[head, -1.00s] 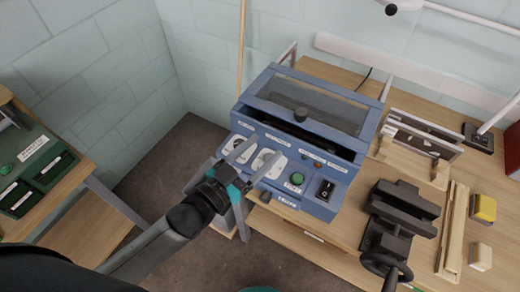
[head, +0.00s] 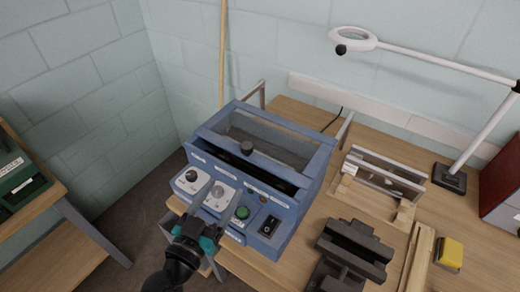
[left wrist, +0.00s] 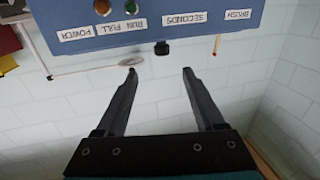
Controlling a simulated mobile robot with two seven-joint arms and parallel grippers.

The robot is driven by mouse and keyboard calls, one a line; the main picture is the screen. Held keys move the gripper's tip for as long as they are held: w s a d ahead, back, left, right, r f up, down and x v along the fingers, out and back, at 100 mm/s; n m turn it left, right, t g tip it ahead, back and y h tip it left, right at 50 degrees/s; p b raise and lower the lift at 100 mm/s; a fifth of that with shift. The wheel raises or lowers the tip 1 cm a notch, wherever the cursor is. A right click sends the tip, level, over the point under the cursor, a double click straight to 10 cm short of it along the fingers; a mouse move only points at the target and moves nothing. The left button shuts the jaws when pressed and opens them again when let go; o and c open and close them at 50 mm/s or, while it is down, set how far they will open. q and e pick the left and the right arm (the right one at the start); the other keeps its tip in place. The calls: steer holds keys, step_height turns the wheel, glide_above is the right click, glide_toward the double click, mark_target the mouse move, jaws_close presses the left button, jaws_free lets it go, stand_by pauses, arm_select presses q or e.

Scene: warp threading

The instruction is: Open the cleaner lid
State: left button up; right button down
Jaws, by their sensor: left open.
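The cleaner (head: 283,214) is a blue box with dials and buttons on its front panel. My left gripper (head: 219,200) is open and empty, in front of the panel and below the knob. My right gripper is not in view.
The cleaner stands on a wooden bench (head: 290,105). A white lamp (head: 425,62) reaches over the bench. The wall is close behind.

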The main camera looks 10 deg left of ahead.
mark_target(244, 153)
arm_select(q)
steer(key=w, duration=0.5)
steer(key=w+d, duration=0.1)
steer(key=w, duration=0.4)
steer(key=w+d, duration=0.1)
steer(key=w, duration=0.4)
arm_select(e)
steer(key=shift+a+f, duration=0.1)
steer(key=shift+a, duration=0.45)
arm_select(q)
steer(key=shift+c, duration=0.3)
jaws_close()
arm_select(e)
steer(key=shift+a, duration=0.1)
